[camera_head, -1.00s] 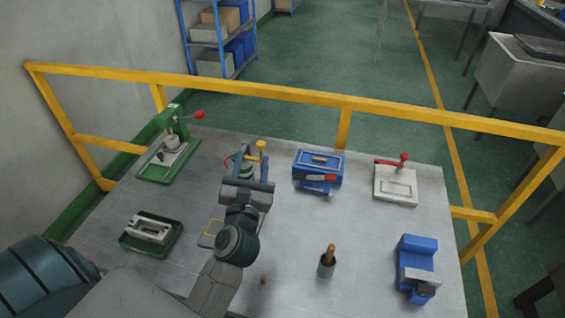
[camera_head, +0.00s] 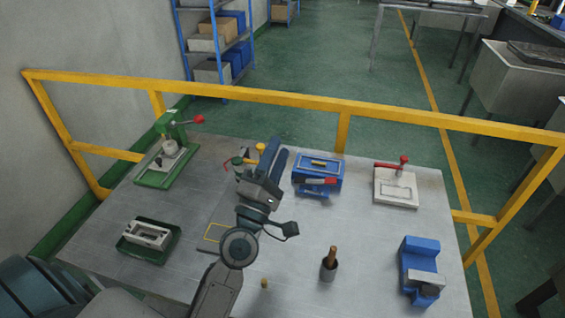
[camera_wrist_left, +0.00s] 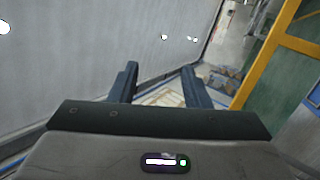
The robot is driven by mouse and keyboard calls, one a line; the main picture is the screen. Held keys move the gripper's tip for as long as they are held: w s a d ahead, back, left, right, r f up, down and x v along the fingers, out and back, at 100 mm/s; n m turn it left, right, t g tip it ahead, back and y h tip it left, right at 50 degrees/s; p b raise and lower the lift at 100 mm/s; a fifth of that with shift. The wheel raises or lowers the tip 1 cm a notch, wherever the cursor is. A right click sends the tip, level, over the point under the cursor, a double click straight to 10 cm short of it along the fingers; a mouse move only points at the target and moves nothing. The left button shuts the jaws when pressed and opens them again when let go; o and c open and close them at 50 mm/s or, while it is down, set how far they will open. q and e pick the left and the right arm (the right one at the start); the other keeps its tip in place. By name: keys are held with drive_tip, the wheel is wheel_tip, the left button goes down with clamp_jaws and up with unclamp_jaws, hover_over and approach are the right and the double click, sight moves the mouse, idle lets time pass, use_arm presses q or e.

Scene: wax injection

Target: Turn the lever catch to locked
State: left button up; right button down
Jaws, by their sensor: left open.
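A pale block (camera_head: 396,187) at the back right of the table carries a red lever (camera_head: 388,166) with a red knob. A green press (camera_head: 165,165) at the back left has a lever with a red ball (camera_head: 198,119). I cannot tell for sure which of these is the lever catch. My left gripper (camera_head: 275,152) is open and empty, raised over the back middle of the table, left of the blue box (camera_head: 318,170). Its two apart fingers also show in the left wrist view (camera_wrist_left: 160,88). My right gripper is out of view.
A device with a yellow knob (camera_head: 260,147) is partly hidden behind my left gripper. A green tray (camera_head: 128,247) holds a metal block. A cup with a brown handle (camera_head: 329,265) and a blue vise (camera_head: 418,262) stand front right. A yellow rail (camera_head: 280,97) runs behind the table.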

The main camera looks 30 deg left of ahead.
use_arm(q)
drive_tip(key=m, duration=0.1)
drive_tip(key=d+m+h, duration=0.1)
drive_tip(key=m, duration=0.1)
drive_tip(key=f+m+h, duration=0.1)
drive_tip(key=m, duration=0.1)
drive_tip(key=shift+w+d+g, duration=0.25)
drive_tip(key=shift+d+g, duration=0.05)
drive_tip(key=shift+g, duration=0.1)
